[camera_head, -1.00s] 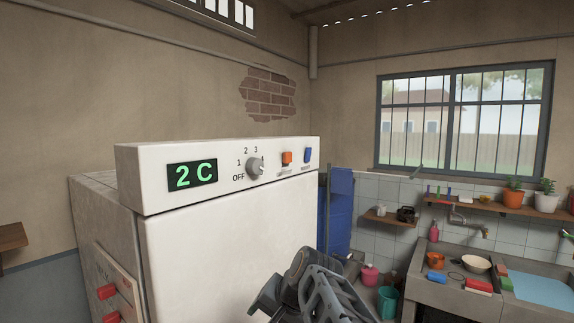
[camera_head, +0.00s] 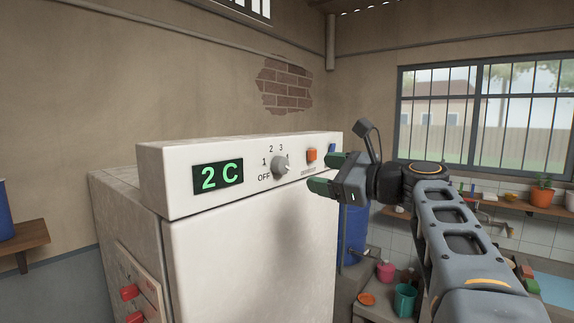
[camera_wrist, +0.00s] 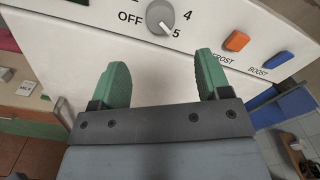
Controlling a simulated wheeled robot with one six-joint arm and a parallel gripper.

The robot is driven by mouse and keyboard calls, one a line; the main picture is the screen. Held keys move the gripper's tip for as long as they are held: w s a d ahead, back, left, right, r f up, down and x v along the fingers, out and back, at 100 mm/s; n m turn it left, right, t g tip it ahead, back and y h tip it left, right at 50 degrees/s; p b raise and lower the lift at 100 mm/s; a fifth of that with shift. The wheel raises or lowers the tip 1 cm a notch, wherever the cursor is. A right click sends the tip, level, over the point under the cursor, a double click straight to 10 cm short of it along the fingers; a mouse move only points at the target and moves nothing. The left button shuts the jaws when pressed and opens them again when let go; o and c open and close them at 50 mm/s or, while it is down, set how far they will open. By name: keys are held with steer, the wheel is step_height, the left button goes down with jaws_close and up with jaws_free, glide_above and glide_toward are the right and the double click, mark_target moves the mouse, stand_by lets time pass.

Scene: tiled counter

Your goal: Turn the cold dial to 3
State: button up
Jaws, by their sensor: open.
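The grey round cold dial (camera_head: 280,166) is on the white panel of the fridge (camera_head: 250,260), right of a green display (camera_head: 218,176) reading 2 C. In the wrist view the dial (camera_wrist: 160,17) is at the top edge, with OFF, 4 and 5 around it. Its pale mark points down-right, towards 5. My gripper (camera_head: 326,172) is open and empty, its green fingers right of the dial in the head view. In the wrist view my gripper (camera_wrist: 162,65) has its fingertips below the dial, apart from it.
An orange switch (camera_head: 311,154) labelled DEFROST is right of the dial. A blue BOOST switch (camera_wrist: 278,61) lies beyond it. A wooden shelf (camera_head: 22,236) is at the far left. Open air lies in front of the fridge panel.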

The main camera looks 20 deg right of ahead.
mark_target(285, 166)
steer(key=p+x, duration=0.2)
steer(key=x, duration=0.8)
steer(key=shift+p, duration=0.3)
steer(key=shift+c, duration=0.3)
